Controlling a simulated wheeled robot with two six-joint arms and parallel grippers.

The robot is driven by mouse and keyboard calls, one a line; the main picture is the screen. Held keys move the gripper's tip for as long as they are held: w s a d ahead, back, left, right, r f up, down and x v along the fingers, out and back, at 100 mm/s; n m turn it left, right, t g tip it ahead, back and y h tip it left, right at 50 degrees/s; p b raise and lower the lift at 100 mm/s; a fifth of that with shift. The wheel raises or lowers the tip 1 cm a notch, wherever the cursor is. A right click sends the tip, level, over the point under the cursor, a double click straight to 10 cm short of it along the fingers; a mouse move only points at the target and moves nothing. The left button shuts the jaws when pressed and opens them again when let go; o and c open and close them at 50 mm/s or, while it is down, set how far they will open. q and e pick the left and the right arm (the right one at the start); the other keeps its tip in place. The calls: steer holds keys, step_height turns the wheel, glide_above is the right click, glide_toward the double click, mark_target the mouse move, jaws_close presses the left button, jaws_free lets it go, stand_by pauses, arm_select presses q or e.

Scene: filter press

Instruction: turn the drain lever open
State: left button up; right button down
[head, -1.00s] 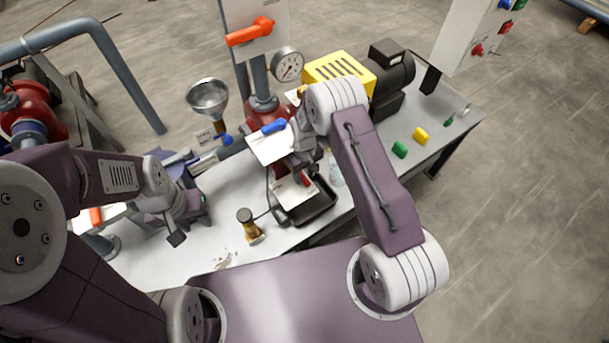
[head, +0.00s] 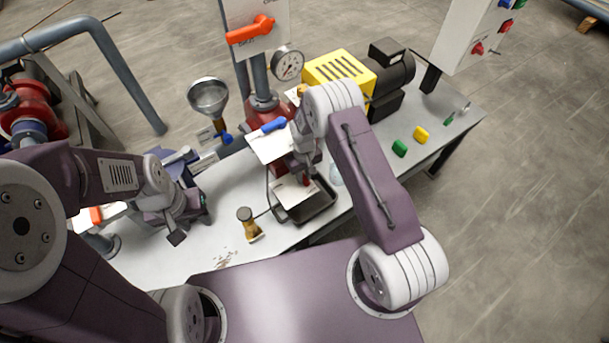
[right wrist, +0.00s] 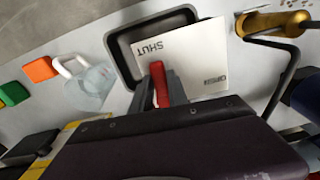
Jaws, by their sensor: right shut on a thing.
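The red drain lever (right wrist: 160,84) shows in the right wrist view, in front of a white card (right wrist: 197,55) marked with SHUT and a second, smaller word. My right gripper (right wrist: 161,92) is shut on the lever, a grey finger on each side. In the head view my right gripper (head: 305,178) is low over the black tray (head: 320,207), with only a bit of red showing; its wrist hides the rest. I cannot tell which word the lever points to. My left gripper (head: 176,236) hangs above the left part of the bench, away from the lever; its jaws are unclear.
A blue-handled valve lever (head: 273,125) with a white plate is just behind my right wrist. A brass-coloured object (head: 248,224) stands left of the tray.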

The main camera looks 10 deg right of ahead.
steer(key=shift+w+a+m+b, duration=0.4)
steer(key=shift+a+m+b, duration=0.35)
steer(key=shift+m, duration=2.1)
steer(key=shift+w+a+m+b, duration=0.45)
steer(key=shift+a+m+b, duration=0.3)
steer(key=shift+m, duration=2.15)
steer(key=shift+w+a+m+b, duration=0.4)
steer(key=shift+a+m+b, duration=0.35)
steer(key=shift+m, duration=2.1)
steer(key=shift+r, duration=0.1)
steer(key=c, duration=1.3)
jaws_free()
